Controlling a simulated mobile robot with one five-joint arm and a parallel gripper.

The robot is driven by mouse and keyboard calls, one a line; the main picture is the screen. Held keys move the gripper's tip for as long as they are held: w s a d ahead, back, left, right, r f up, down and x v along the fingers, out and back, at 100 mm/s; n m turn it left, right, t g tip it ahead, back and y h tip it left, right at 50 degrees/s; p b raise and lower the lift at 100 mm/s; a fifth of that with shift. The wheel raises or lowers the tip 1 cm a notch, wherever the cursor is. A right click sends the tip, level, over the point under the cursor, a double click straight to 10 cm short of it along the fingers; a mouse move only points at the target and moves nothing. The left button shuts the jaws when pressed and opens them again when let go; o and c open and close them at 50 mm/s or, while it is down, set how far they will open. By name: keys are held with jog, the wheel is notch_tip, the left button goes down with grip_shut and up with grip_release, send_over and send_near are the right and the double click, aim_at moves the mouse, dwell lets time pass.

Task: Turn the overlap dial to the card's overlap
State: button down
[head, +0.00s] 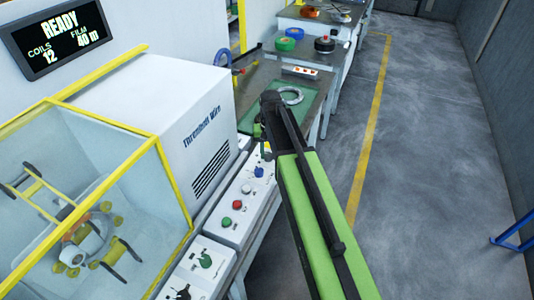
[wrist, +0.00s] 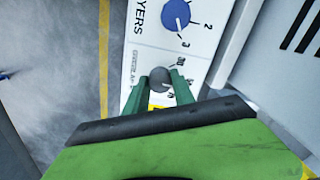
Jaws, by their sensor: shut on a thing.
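The overlap dial (wrist: 158,75) is a dark grey round knob on a white panel, beside small print and scale marks, in the wrist view. My gripper (wrist: 161,83) has its two dark green fingers shut on this knob, one on each side. The fingers hide part of its scale, and I cannot read its setting. In the head view my gripper (head: 262,138) is at the far end of the control panel (head: 228,222), and the overlap dial is hidden there. No card with an overlap value can be made out.
The blue layers dial (wrist: 176,14), with 2 and 3 beside it, sits close to the overlap dial. Red button (head: 237,204) and green button (head: 226,221) are nearer. The display (head: 56,38) reads READY, COILS 12, FILM 40 m. A coil (head: 291,96) lies beyond my gripper.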

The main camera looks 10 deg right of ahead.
aim_at(269, 154)
jog(key=shift+w, duration=0.15)
dwell(0.4)
jog(key=c, duration=1.1)
grip_release()
jog(key=shift+o, duration=0.2)
notch_tip(269, 154, up, 17)
jog(key=p, duration=1.7)
jog(key=shift+d+r, duration=0.2)
